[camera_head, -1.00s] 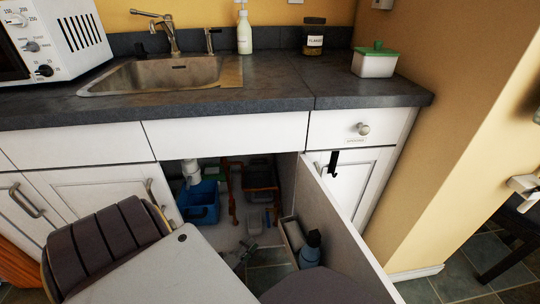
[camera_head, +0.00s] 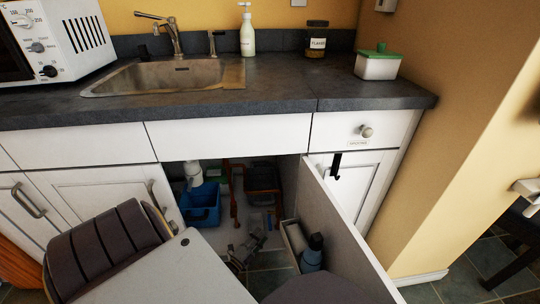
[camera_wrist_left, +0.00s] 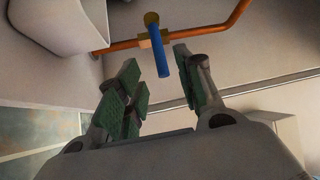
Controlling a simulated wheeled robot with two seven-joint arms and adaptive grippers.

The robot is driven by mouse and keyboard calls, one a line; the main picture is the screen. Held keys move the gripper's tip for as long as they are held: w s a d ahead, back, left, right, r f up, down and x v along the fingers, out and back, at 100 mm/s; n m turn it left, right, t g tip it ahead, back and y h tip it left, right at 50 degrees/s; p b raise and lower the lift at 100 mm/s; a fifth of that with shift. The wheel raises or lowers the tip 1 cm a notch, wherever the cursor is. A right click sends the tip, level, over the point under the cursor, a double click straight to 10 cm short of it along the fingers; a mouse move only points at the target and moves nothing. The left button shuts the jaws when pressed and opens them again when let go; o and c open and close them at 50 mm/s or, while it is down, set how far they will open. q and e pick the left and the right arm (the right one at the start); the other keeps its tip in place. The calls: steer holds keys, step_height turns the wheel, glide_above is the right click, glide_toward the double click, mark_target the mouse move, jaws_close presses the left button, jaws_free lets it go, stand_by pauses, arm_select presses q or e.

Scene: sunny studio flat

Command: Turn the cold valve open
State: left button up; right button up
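The cold valve's blue handle (camera_wrist_left: 159,58) shows in the left wrist view as a straight lever hanging from a brass body (camera_wrist_left: 152,38) on a copper pipe. My left gripper (camera_wrist_left: 157,82) is open, with green-padded fingers. The lever's lower end lies near the gap between the fingertips; I cannot tell whether they touch it. In the head view my left gripper (camera_head: 247,249) is low in the open sink cabinet, small and partly hidden by my arm. The valve cannot be made out there. My right gripper is not in view.
The open cabinet door (camera_head: 345,230) stands to the right, with a bin (camera_head: 293,237) and a blue-grey bottle (camera_head: 312,250) by it. A blue caddy (camera_head: 200,204) sits inside at the left. A white shape (camera_wrist_left: 65,20) hangs beside the pipe in the wrist view.

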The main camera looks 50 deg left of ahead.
mark_target(270, 223)
arm_select(q)
steer(key=shift+w+a+r+b, duration=0.2)
steer(key=shift+w+b, duration=0.1)
steer(key=shift+w, duration=1)
steer(key=shift+w+a+r+b, duration=0.15)
steer(key=shift+w+b, duration=0.1)
steer(key=shift+w, duration=1.05)
steer(key=shift+w+a+r+b, duration=0.2)
steer(key=shift+w+b, duration=0.1)
steer(key=shift+w, duration=1)
steer(key=shift+c, duration=0.4)
steer(key=shift+c, duration=1.1)
jaws_close()
